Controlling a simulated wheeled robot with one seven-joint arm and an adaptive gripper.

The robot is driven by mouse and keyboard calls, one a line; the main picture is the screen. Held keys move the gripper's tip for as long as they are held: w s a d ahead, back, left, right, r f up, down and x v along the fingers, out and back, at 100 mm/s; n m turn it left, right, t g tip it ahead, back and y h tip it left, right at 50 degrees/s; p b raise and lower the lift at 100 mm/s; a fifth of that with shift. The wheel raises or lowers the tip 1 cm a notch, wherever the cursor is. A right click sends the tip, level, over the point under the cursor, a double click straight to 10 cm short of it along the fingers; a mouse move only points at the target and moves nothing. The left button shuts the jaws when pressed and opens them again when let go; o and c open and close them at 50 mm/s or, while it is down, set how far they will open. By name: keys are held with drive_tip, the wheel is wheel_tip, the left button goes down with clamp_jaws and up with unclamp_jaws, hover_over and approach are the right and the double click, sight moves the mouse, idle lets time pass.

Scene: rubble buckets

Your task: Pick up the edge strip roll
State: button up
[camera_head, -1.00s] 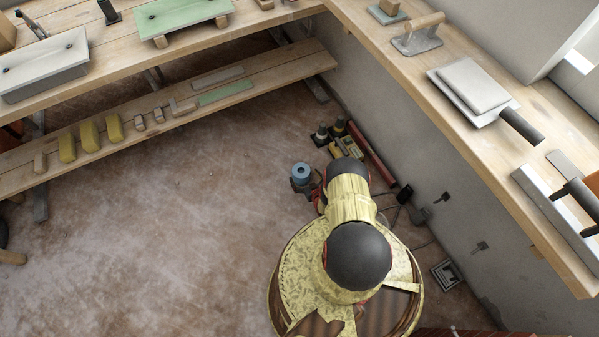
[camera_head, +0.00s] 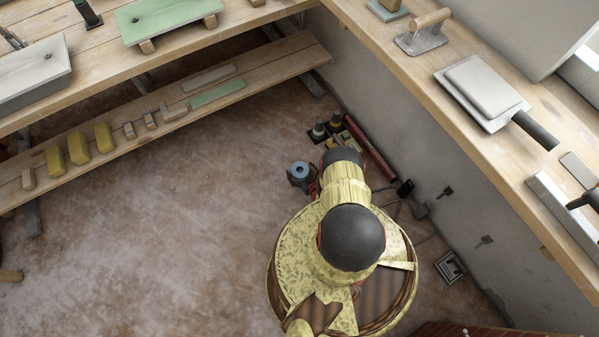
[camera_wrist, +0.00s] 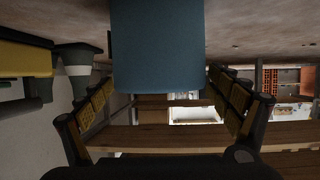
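The edge strip roll (camera_head: 300,168) is a blue cylinder with a dark centre, seen from above in the head view, just beyond the end of my arm. In the wrist view the blue roll (camera_wrist: 158,48) fills the upper middle, very close, its top cut off by the frame. My gripper (camera_wrist: 160,85) is open, with one finger on each side of the roll. The fingers look apart from each other, and contact with the roll cannot be made out. In the head view my arm hides most of the gripper.
Dark-and-yellow tools (camera_head: 330,127) and a long red tool (camera_head: 371,150) lie beside the roll along the wall. A low wooden shelf (camera_head: 115,148) with sponges and blocks stands to the left. A workbench (camera_head: 465,130) runs along the right. The floor (camera_head: 150,250) at left is clear.

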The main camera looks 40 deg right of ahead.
drive_tip(key=c, duration=0.9)
drive_tip(key=shift+c, duration=0.2)
drive_tip(key=shift+r, duration=0.1)
